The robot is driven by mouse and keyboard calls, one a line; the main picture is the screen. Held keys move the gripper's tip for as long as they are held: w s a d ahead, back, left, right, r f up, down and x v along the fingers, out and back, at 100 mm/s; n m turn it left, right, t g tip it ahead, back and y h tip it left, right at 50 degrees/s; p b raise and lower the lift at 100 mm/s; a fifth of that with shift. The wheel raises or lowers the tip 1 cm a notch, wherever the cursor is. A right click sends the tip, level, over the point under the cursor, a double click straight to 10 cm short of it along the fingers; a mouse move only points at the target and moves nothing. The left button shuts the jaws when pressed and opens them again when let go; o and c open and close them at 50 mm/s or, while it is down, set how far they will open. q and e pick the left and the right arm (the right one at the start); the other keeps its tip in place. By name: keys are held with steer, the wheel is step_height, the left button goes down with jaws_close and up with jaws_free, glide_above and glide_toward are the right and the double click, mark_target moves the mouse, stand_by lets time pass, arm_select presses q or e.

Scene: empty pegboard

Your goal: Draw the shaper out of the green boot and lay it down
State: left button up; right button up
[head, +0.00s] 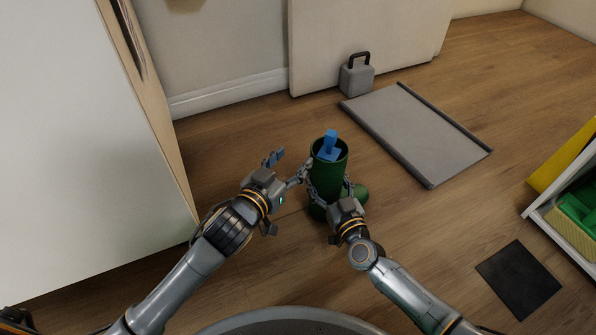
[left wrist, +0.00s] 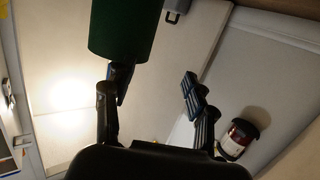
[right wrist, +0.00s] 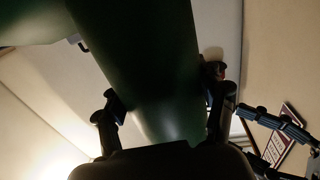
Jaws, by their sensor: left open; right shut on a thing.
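The green boot (head: 325,182) stands upright on the wooden floor in the head view, its toe toward the lower right. The blue shaper (head: 329,146) sits in the boot, with its top part sticking out above the rim; the rest is hidden inside. My right gripper (head: 331,188) is shut on the boot's shaft; the right wrist view shows the boot (right wrist: 145,65) between its fingers. My left gripper (head: 286,165) is open and empty, just left of the boot's upper shaft. In the left wrist view one finger lies close below the boot (left wrist: 122,30); contact is unclear.
A grey tray (head: 415,130) with raised edges lies behind and right of the boot. A grey block with a black handle (head: 357,78) stands behind it. A dark square mat (head: 518,280) lies at right, near a white-edged box (head: 535,218). A white cabinet (head: 80,140) borders the left.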

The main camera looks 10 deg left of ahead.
mark_target(331, 133)
steer(key=shift+d, duration=0.1)
arm_select(q)
steer(key=s+d+r+m+h, duration=0.2)
steer(key=s+d+r+h, duration=0.1)
steer(key=s, duration=0.2)
steer(key=shift+t, duration=0.4)
steer(key=x, duration=1.1)
steer(key=shift+w+f, duration=0.1)
steer(key=shift+w, duration=0.25)
jaws_close()
steer(key=shift+r, duration=0.25)
steer(key=shift+r, duration=0.85)
